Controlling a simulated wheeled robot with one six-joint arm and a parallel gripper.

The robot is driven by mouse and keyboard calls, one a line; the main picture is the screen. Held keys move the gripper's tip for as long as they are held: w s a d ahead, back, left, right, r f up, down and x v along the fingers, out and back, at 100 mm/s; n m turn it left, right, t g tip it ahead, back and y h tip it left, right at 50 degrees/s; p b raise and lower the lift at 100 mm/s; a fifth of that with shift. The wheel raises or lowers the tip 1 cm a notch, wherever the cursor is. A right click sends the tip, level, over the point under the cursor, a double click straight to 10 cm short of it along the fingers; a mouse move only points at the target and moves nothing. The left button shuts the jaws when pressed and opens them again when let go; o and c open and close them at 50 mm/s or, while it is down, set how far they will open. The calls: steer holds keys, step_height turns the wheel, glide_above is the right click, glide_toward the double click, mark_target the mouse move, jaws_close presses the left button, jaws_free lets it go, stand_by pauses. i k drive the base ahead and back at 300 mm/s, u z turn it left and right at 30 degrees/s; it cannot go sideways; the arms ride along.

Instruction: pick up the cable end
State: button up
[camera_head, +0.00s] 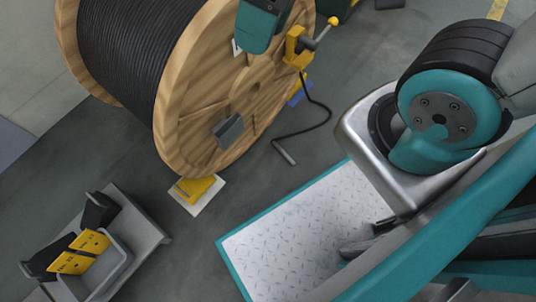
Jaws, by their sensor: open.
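The cable end (285,152) is a grey metal-looking tip on a thin black cable. It appears to lie on the dark floor just right of the big wooden reel. The cable (322,115) runs from it up to the yellow clamp (296,46) by the reel's rim. My gripper (364,238) shows only as dark finger parts poking out from behind my arm, over the white plate. The fingers are apart, with nothing seen between them. They are below and right of the cable end, well away from it. The rest of my gripper is hidden.
The wooden reel (212,120) wound with black cable fills the upper left, with a yellow chock (196,188) at its foot. A teal-edged tread plate (290,235) lies in front. Floor around the cable end looks clear.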

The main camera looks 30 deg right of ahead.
mark_target(280, 150)
steer(key=u, duration=0.95)
steer(key=k, duration=0.7)
steer(key=z, duration=0.95)
steer(key=i, duration=0.5)
steer(key=u, duration=0.05)
